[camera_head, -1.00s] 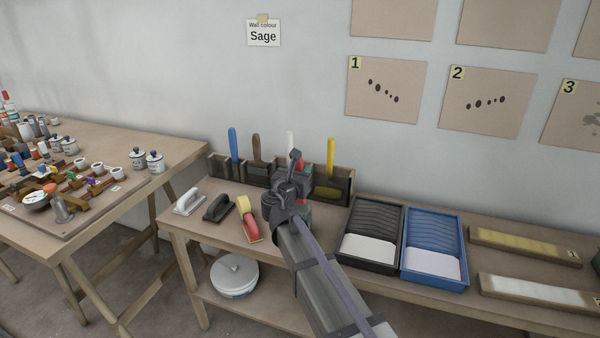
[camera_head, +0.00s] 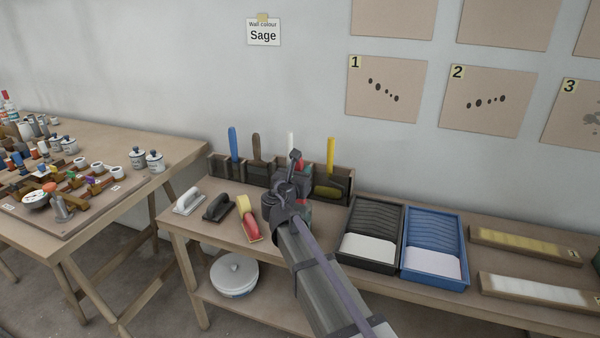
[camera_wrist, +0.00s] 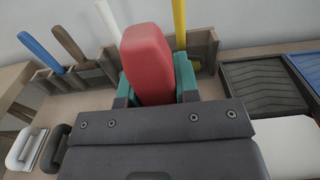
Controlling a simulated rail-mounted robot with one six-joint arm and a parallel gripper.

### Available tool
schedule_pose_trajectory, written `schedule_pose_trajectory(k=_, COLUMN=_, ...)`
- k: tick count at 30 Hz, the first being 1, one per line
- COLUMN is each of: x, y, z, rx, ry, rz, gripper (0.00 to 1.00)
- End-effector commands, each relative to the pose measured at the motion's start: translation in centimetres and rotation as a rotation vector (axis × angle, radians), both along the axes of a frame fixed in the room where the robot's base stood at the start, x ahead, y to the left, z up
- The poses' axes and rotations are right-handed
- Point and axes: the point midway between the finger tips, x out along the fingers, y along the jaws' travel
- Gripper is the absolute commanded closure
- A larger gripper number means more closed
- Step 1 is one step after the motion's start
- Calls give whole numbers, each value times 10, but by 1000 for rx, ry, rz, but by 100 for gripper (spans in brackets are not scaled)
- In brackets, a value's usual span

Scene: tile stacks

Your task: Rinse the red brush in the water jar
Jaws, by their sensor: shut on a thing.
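The red handle (camera_wrist: 148,62) stands upright and close up in the wrist view; I take it for the red brush. My gripper (camera_wrist: 156,88) is shut on it, with a teal finger on each side. In the head view, my arm covers most of the gripper and the brush, in front of the wooden holder (camera_head: 225,170). The brush's lower end is hidden, so I cannot tell whether it is still in a slot. I cannot make out a water jar for certain; lidded white pots (camera_head: 154,161) stand on the left table.
Blue (camera_head: 234,143), brown (camera_head: 257,148), white (camera_head: 290,140) and yellow (camera_head: 331,152) handles stand in the holder. Black (camera_head: 351,268) and blue (camera_head: 407,274) trays lie to the right. Trowels (camera_head: 218,208) and a red-and-yellow tool (camera_head: 250,225) lie left. A lidded tub (camera_head: 234,284) sits below.

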Motion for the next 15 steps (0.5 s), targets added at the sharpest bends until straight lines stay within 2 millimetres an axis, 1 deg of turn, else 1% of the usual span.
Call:
schedule_pose_trajectory(k=1, x=0, y=0, z=-3, rx=0, ry=0, rz=0, gripper=100)
schedule_pose_trajectory(k=15, x=0, y=0, z=-18, rx=0, ry=0, rz=0, gripper=100)
